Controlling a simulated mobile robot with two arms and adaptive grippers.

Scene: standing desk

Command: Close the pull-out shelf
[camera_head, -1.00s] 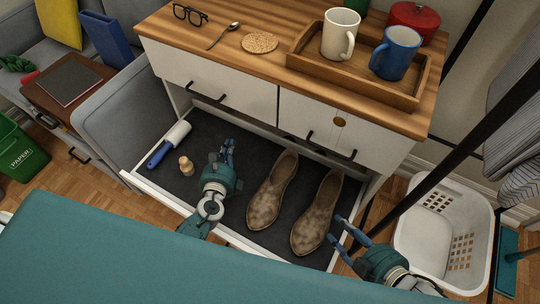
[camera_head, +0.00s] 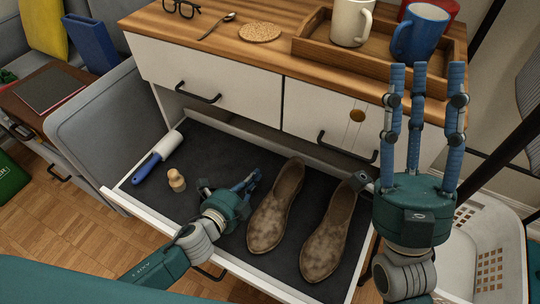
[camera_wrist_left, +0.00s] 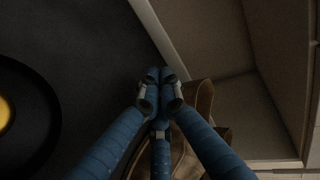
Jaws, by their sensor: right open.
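The pull-out shelf (camera_head: 213,157) with a dark liner and white rim is pulled out below the white cabinet. It holds a pair of brown mottled shoes (camera_head: 274,208), a blue-handled lint roller (camera_head: 160,155) and a small wooden object (camera_head: 176,181). A dark handle shows on its front, partly hidden by my left arm. My left gripper (camera_head: 252,181) is above the shelf, left of the shoes; in the left wrist view its fingertips (camera_wrist_left: 160,76) meet, with nothing visible between them. My right gripper (camera_head: 425,72) is open and empty, raised at the cabinet's right end, fingers pointing up.
The wooden top (camera_head: 205,50) carries glasses, a spoon, a cork coaster and a tray (camera_head: 310,45) with two mugs. A grey sofa (camera_head: 105,115) stands left and a white laundry basket (camera_head: 490,250) right. Wood floor is clear at front left.

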